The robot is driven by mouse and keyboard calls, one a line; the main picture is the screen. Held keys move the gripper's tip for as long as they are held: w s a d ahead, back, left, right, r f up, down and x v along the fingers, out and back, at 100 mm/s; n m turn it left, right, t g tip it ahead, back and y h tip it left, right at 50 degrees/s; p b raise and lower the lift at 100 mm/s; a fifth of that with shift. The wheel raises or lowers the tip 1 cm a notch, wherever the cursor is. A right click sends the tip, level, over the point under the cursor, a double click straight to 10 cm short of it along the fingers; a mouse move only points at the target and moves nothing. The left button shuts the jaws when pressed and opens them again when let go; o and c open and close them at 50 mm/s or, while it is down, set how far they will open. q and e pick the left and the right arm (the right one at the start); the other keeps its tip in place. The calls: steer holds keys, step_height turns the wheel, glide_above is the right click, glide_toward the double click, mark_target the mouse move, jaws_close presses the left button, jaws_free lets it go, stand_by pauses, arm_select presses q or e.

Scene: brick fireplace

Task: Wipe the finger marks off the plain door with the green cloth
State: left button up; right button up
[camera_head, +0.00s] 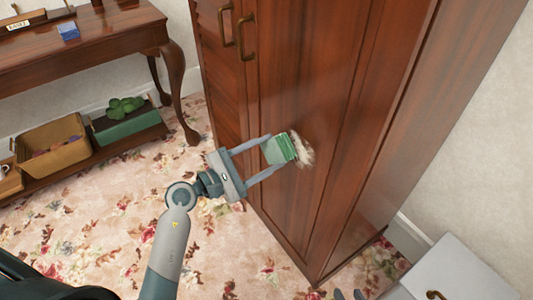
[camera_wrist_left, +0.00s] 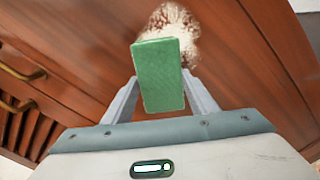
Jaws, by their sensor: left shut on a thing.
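The plain door (camera_head: 310,85) is the reddish-brown wooden panel of a tall wardrobe; it also fills much of the left wrist view (camera_wrist_left: 265,80). A pale, blotchy patch of marks (camera_head: 304,150) is on it, also seen in the left wrist view (camera_wrist_left: 172,20). My left gripper (camera_head: 273,153) is shut on the green cloth (camera_head: 279,149), a folded block. The cloth (camera_wrist_left: 160,75) is at the patch and covers part of it; I cannot tell whether it touches the door. My right gripper (camera_head: 348,295) shows only two fingertips at the bottom edge, apart with nothing between them.
Brass handles (camera_head: 243,38) stick out from the wardrobe above the cloth. A grey cabinet (camera_head: 450,272) is at lower right. Flowered carpet is clear between.

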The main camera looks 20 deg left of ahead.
mark_target(280, 161)
arm_select(q)
steer(key=shift+x, duration=0.9)
stand_by(0.4)
steer(key=shift+s+d+p, duration=0.55)
steer(key=shift+s+d, duration=0.55)
steer(key=shift+d, duration=0.15)
steer(key=shift+s+d, duration=0.1)
steer(key=shift+s+d+p, duration=0.25)
steer(key=shift+s+d, duration=0.25)
steer(key=shift+d, duration=0.25)
steer(key=shift+s+d+p, duration=0.25)
steer(key=shift+s+d, duration=0.2)
steer(key=shift+d, duration=0.3)
steer(key=shift+s, duration=0.1)
steer(key=shift+s+d+p, duration=0.5)
steer(key=shift+s+d, duration=0.6)
steer(key=shift+d, duration=0.25)
